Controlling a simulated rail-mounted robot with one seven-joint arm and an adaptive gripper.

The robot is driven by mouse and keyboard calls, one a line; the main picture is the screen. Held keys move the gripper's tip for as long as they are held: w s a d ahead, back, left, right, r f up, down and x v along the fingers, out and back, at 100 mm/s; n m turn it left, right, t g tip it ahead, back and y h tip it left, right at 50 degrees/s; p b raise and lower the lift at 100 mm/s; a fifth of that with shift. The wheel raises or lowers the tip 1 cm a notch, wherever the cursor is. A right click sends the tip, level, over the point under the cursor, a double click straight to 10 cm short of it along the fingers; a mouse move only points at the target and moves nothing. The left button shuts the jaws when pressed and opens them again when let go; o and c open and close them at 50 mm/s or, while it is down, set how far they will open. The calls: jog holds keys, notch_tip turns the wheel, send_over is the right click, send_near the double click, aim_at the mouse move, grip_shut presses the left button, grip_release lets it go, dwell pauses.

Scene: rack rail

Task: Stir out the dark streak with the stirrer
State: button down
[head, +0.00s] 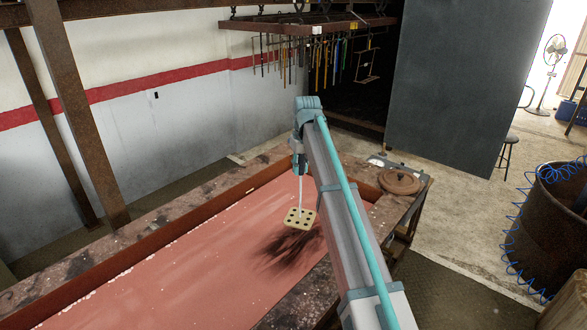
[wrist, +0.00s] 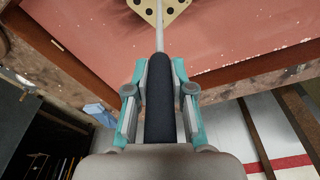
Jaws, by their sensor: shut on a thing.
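My gripper (head: 300,166) is shut on the stirrer's dark handle (wrist: 160,98). The stirrer has a thin pale rod and a square tan head with dark holes (head: 300,218). The head is over the tank of pink-red liquid (head: 190,265); I cannot tell whether it touches the surface. The dark streak (head: 290,250) spreads in the liquid just below and around the head in the head view. In the wrist view the stirrer head (wrist: 158,10) is cut off by the top edge, and part of the dark streak shows beside it.
The tank has a worn, rusty rim (head: 140,232). A round rusty lid (head: 400,181) lies at its far right corner. A hanging rack (head: 310,25) with several tools is behind. A brown drum (head: 560,215) with a blue coiled hose stands at right.

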jog(key=shift+a+f+b, duration=0.3)
jog(key=shift+f+b, duration=0.8)
jog(key=shift+f, duration=1.55)
jog(key=shift+a+f+b, duration=0.25)
jog(key=shift+f+b, duration=0.85)
jog(key=shift+f, duration=1.55)
jog(key=shift+a+f+b, duration=0.3)
jog(key=shift+f+b, duration=0.8)
jog(key=shift+f, duration=1.55)
jog(key=shift+w, duration=0.15)
jog(key=w+d, duration=0.6)
jog(key=w, duration=0.2)
jog(key=s+a+p, duration=0.3)
jog(key=s+a, duration=0.9)
jog(key=s, duration=0.4)
jog(key=shift+w+d, duration=1)
jog(key=shift+w, duration=0.25)
jog(key=shift+w+d, duration=0.95)
jog(key=shift+w, duration=0.35)
jog(key=shift+w+d, duration=1)
jog(key=shift+w, duration=0.25)
